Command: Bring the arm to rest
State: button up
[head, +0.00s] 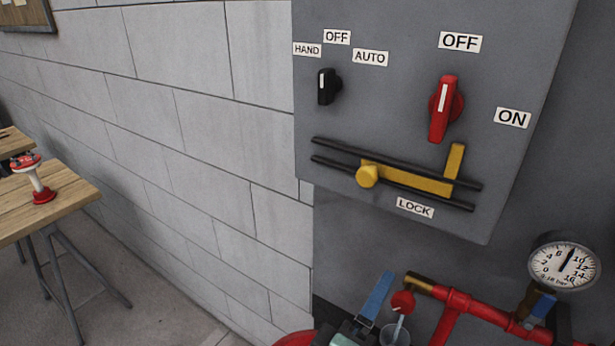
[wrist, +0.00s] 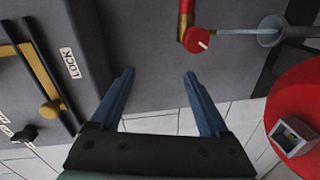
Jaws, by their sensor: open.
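My gripper (wrist: 158,74) is open in the wrist view, its two blue fingers spread apart with nothing between them. In the head view, a blue finger of my gripper (head: 377,297) shows at the bottom, below the grey control cabinet (head: 390,120). The rest of my arm is mostly out of that picture. The gripper appears apart from the cabinet, though its exact distance from the pipework cannot be told.
The cabinet carries a black selector (head: 327,87), a red rotary handle (head: 444,110) and a yellow sliding bar (head: 405,180). Red pipe (head: 475,306) with a red knob (head: 402,302) and a gauge (head: 565,264) stand close by, lower right. A wooden table (head: 55,207) is at left; floor between is clear.

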jog(key=w+a+r+m+t+y, duration=0.25)
jog(key=a+r+m+y, duration=0.2)
jog(key=r, duration=0.35)
jog(key=w+a+r+m+t+y, duration=0.1)
jog(key=w+a+r+m+y, duration=0.3)
jog(key=r, duration=0.4)
jog(key=s+r+t, duration=0.5)
jog(key=s+r, duration=0.2)
jog(key=r, duration=0.6)
jog(key=s+a+r+m+t, duration=0.1)
jog(key=s+r+t, duration=0.4)
jog(key=r, duration=0.8)
jog(key=shift+s+a, duration=0.2)
jog(key=shift+s, duration=1.05)
